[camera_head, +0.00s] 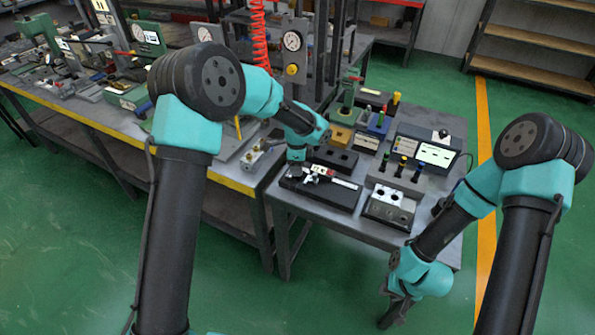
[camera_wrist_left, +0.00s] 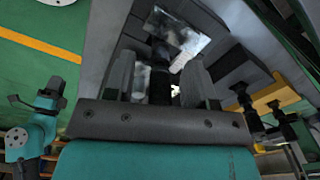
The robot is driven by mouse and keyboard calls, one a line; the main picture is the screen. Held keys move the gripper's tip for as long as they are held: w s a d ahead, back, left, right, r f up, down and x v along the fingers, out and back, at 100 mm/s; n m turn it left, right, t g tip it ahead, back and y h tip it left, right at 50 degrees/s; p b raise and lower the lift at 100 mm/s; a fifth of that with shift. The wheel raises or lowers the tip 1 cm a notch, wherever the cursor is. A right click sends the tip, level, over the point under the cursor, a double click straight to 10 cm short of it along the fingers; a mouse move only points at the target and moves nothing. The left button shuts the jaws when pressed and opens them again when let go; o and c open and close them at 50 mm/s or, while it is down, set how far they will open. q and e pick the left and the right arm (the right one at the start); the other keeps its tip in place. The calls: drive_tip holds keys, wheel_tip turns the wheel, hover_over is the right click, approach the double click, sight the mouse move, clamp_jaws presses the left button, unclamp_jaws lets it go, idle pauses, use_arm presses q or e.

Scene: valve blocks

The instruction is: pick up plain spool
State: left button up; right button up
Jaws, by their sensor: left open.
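My left gripper (camera_head: 298,172) is low over the front left of the small table, by a long black tray (camera_head: 335,196). In the left wrist view its two fingers (camera_wrist_left: 160,82) stand apart. A dark upright shape (camera_wrist_left: 160,58) shows between them; I cannot tell whether it is the plain spool or whether the fingers touch it. Several dark posts with coloured tops (camera_head: 402,165) stand in a grey rack; I cannot tell which, if any, is the plain spool. My right gripper (camera_head: 396,312) hangs low beyond the table's front right edge; its jaws are too small to read.
A metal block with round holes (camera_head: 389,207) sits at the table's front. A dark block with holes (camera_head: 333,159) lies behind the tray. A cluttered bench (camera_head: 120,118) stands on the left.

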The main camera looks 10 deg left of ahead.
use_arm(q)
drive_tip(key=shift+c, duration=0.5)
clamp_jaws()
